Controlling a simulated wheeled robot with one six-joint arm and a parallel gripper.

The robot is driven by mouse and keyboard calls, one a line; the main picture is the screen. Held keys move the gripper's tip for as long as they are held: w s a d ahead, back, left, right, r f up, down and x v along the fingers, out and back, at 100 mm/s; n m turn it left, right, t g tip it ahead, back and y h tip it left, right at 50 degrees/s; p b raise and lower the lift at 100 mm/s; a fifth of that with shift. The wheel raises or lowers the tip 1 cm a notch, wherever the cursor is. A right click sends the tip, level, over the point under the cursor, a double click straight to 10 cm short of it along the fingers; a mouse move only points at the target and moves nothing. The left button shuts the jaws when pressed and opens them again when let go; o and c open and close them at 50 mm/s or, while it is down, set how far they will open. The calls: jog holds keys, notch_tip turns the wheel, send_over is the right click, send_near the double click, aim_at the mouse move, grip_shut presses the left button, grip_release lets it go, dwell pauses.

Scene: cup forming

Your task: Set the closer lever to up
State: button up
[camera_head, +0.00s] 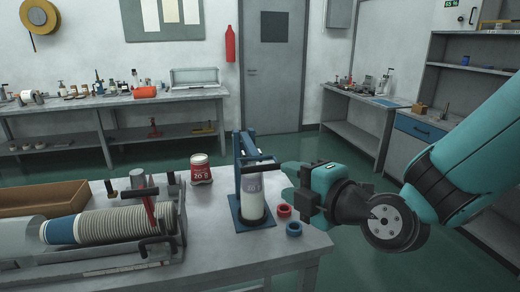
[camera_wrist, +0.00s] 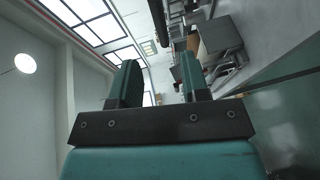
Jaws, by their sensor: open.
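The closer (camera_head: 238,204) is a blue stand on the front table, near its right end, with a white can-like cylinder (camera_head: 252,202) in it. Its lever appears to be the blue arms with a dark crossbar (camera_head: 262,164) in front, just above the cylinder; its exact angle is hard to tell. My gripper (camera_head: 288,176) is just right of the closer at about crossbar height, pointing left; its fingers partly overlap in this view. In the wrist view my gripper (camera_wrist: 160,75) is open, with nothing between the fingers. The closer cannot be made out there.
A red and white can (camera_head: 201,169) stands left of the closer. A red ring (camera_head: 284,211) and a blue ring (camera_head: 293,229) lie to its right near the table edge. A rack with a stack of cups (camera_head: 115,225) and a brown tray (camera_head: 40,197) fill the left side.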

aim_at(263, 170)
jog(key=p+x, duration=0.7)
jog(key=x, duration=0.1)
jog(key=shift+w+a, duration=0.25)
jog(key=shift+w, duration=0.05)
jog(key=shift+w+a+f, duration=0.3)
jog(key=shift+w, duration=0.05)
grip_shut()
